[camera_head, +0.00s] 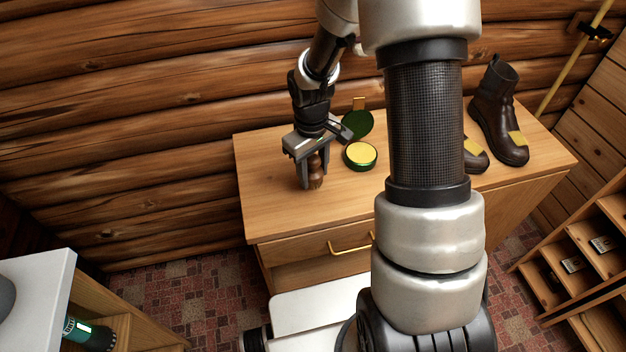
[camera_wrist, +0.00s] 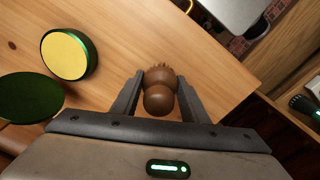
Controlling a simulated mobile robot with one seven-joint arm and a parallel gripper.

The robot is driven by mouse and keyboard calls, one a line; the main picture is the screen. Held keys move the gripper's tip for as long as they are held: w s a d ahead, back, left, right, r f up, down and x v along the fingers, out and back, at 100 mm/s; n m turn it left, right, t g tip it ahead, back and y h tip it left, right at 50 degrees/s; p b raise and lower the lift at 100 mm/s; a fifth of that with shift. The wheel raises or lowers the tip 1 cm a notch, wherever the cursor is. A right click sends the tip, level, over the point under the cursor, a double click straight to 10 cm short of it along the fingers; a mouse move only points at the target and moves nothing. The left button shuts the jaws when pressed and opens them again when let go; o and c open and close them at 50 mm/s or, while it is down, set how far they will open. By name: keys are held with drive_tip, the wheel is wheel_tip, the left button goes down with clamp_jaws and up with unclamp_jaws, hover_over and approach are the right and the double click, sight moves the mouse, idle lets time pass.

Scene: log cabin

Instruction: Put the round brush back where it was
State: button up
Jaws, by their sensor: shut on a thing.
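The round brush, with a turned brown wooden handle and bristles at its far end, is between the fingers of my gripper (camera_head: 314,172). In the wrist view the brush (camera_wrist: 159,92) is upright, handle towards the camera, with my gripper (camera_wrist: 160,84) shut on it from both sides. The brush is at the left part of the wooden dresser top (camera_head: 272,205). I cannot tell whether its bristles touch the wood. An open green tin of yellow polish (camera_head: 360,155) stands just right of my gripper, and its dark green lid (camera_head: 357,125) leans behind.
Brown boots (camera_head: 495,115) with yellow cloths stand on the right of the dresser, partly hidden by my arm. A wooden rack (camera_head: 590,255) is at the right. A white-topped shelf (camera_head: 35,290) is at lower left. The dresser's front left top is clear.

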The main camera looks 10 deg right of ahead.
sight(313, 180)
drive_tip(key=shift+f, duration=1.6)
drive_tip(key=o, duration=1.2)
drive_tip(key=shift+o, duration=0.2)
drive_tip(key=shift+r, duration=0.1)
